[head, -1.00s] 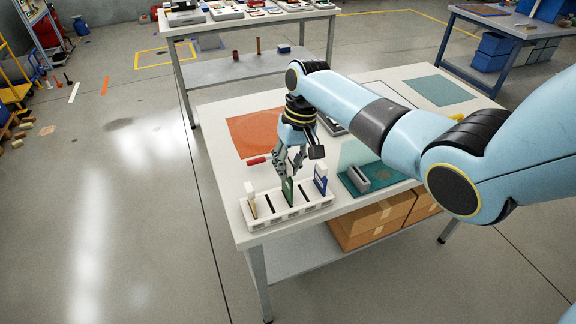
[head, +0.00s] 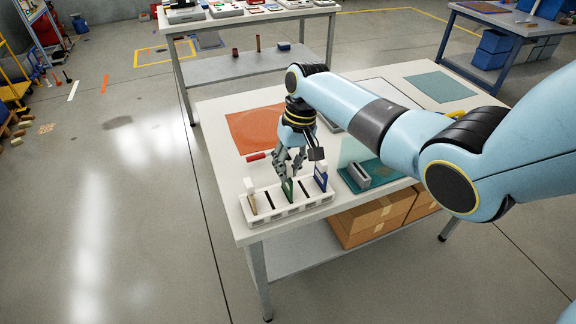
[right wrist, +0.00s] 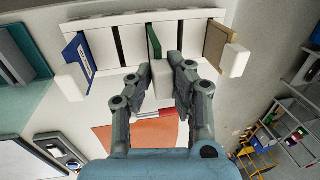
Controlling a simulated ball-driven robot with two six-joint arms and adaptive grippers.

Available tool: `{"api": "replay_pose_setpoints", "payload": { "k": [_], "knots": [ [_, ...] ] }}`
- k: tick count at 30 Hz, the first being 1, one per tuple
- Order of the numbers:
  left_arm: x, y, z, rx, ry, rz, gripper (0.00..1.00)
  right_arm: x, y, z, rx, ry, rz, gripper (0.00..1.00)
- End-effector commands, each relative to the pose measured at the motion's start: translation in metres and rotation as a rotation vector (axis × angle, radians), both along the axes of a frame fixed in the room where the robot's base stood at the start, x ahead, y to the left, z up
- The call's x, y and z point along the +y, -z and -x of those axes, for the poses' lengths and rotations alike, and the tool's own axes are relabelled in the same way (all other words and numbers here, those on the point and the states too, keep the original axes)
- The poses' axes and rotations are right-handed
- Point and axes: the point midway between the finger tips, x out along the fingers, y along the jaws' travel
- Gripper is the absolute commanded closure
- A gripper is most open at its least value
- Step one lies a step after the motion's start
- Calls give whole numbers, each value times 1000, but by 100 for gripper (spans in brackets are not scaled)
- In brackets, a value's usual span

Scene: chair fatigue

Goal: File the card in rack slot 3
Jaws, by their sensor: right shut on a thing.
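The white rack (head: 262,219) stands near the front left edge of the table, with several slots in a row. A green card (head: 288,190) stands upright at the middle slot, the third from either end. Its lower part is hidden by the rack, so I cannot tell how deep it sits. My right gripper (head: 289,174) points down over the rack and is shut on the green card's upper part. In the right wrist view, the green card (right wrist: 154,38) lines up with the middle slot, just past the fingertips (right wrist: 158,68). My left gripper is not in view.
A tan card (head: 251,200) and a blue card (head: 320,177) stand in the rack's end slots, with an empty slot on each side of the green card. A red-handled tool (head: 256,156) and an orange mat (head: 256,130) lie behind.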

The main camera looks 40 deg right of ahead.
Motion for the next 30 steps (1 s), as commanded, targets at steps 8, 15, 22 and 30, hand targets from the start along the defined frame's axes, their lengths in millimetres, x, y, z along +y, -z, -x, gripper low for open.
{"api": "replay_pose_setpoints", "payload": {
  "k": [8,15,22,30],
  "knots": [
    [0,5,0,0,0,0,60,0,8,0,1,0,0,100],
    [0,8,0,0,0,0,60,0,14,0,0,0,0,100],
    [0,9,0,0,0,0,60,0,16,0,-1,0,0,74],
    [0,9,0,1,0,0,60,0,16,0,0,0,0,57]
  ]
}}
